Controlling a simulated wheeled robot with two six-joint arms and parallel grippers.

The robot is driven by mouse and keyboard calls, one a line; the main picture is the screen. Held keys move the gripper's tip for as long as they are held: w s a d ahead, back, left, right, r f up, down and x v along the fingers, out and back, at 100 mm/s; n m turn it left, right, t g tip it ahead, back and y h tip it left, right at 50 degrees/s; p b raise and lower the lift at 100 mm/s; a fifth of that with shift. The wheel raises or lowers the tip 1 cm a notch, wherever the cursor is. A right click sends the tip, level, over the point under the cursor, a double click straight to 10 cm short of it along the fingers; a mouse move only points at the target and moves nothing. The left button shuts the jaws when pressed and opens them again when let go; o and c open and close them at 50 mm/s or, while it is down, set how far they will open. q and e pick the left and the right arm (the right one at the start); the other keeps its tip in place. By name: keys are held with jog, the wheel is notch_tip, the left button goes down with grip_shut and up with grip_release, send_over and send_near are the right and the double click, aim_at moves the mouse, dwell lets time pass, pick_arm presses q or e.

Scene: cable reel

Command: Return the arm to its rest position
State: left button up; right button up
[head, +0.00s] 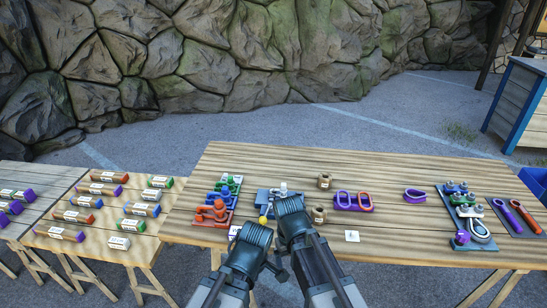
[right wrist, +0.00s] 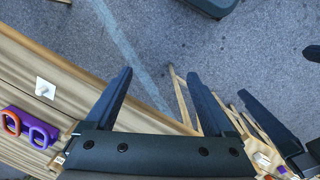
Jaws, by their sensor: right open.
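My two arms come in from the bottom of the head view, close together, with dark joints at their upper ends. My right gripper (right wrist: 158,85) is open and empty in the right wrist view, its two dark fingers apart over the paved floor beside the table edge. Dark parts at the right edge of that view appear to be my left gripper (right wrist: 268,120); whether it is open or shut cannot be told. Both grippers' fingers are hidden in the head view.
The wooden table (head: 400,240) holds orange (head: 212,214) and green racks, a blue fixture, brown spools (head: 324,181), a purple-and-orange double ring (head: 353,208), a purple ring (head: 414,195) and a shackle board (head: 467,212). Open paving lies behind.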

pick_arm(q)
jog(key=shift+w+d+r+m, duration=0.1)
jog(key=shift+w+d+m, duration=0.2)
jog(key=shift+d, duration=0.2)
pick_arm(e)
jog(key=shift+w+a+r, duration=0.1)
jog(key=shift+w+a, duration=0.25)
jog(key=shift+w, duration=0.4)
jog(key=shift+w+a, duration=0.3)
jog(key=shift+w, duration=0.4)
pick_arm(q)
jog(key=shift+c, duration=0.3)
